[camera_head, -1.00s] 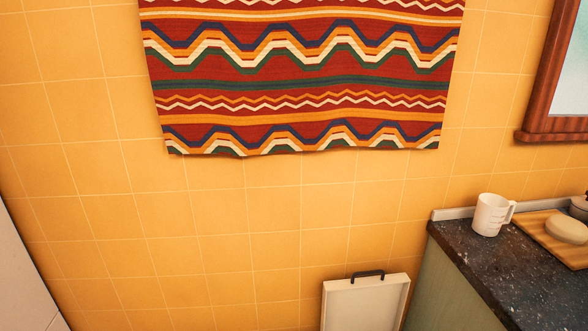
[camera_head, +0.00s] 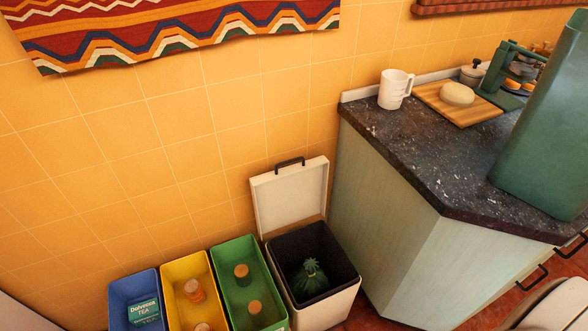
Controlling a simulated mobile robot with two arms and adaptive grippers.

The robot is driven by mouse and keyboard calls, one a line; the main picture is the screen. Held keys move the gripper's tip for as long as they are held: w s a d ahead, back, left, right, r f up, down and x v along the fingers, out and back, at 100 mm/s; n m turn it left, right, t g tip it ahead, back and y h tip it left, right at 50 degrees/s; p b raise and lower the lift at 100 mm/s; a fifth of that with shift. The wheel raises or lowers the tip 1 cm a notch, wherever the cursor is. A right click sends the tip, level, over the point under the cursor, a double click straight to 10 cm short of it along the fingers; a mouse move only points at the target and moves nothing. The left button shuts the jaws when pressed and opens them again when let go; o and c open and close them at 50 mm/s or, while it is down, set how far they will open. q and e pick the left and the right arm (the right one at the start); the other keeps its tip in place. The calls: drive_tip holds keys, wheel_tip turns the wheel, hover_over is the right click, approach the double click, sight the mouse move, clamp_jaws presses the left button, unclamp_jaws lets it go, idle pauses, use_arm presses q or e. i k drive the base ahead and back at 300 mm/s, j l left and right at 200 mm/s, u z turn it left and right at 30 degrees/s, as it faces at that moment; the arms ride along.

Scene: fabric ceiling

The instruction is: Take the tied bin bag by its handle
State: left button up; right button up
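A dark green tied bin bag (camera_head: 309,278) sits inside a cream bin (camera_head: 328,308) with a black inner wall. The bag's gathered, knotted top shows, and most of its body is hidden down in the bin. The bin's lid (camera_head: 286,200) stands open, tilted back towards the wall, with a black handle on its top edge. Neither of my grippers is in view.
Blue (camera_head: 119,291), yellow (camera_head: 172,272) and green (camera_head: 231,252) open bins stand left of the cream bin, with a tea box and corks inside. A dark counter (camera_head: 436,150) rises to the right, bearing a white jug (camera_head: 394,90), a board with dough and a tall green container (camera_head: 550,130).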

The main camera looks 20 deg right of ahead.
sight(307, 281)
drive_tip(key=z, duration=0.85)
drive_tip(key=k+j+z, duration=0.15)
drive_tip(key=j+z, duration=0.25)
drive_tip(key=k+j+z, duration=0.2)
drive_tip(key=z, duration=0.2)
